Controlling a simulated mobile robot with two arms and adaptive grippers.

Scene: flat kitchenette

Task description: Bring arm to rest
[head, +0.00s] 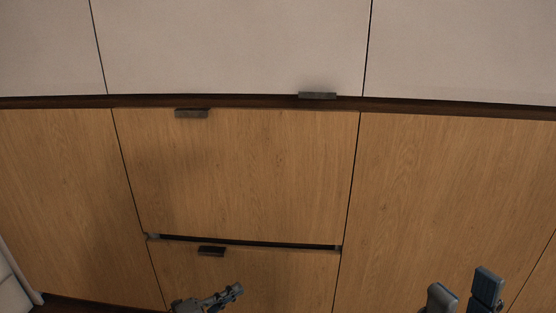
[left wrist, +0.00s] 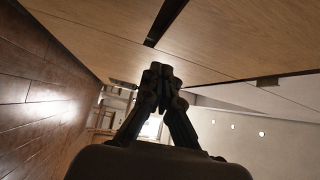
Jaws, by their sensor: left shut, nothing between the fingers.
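My left gripper (head: 234,291) is at the bottom of the head view, in front of the lower wooden drawer (head: 270,275). It is shut and empty. In the left wrist view its fingers (left wrist: 160,78) come together at the tips with nothing between them. My right gripper (head: 464,288) is at the bottom right of the head view, with its two fingers apart and nothing seen between them. Its lower part is cut off by the frame.
An upper wooden front (head: 250,175) has a dark handle (head: 192,113). A dark gap (head: 245,242) runs below it, above the lower drawer's handle (head: 211,251). Pale panels (head: 230,45) are above. Plank floor (left wrist: 35,105) shows at left in the wrist view.

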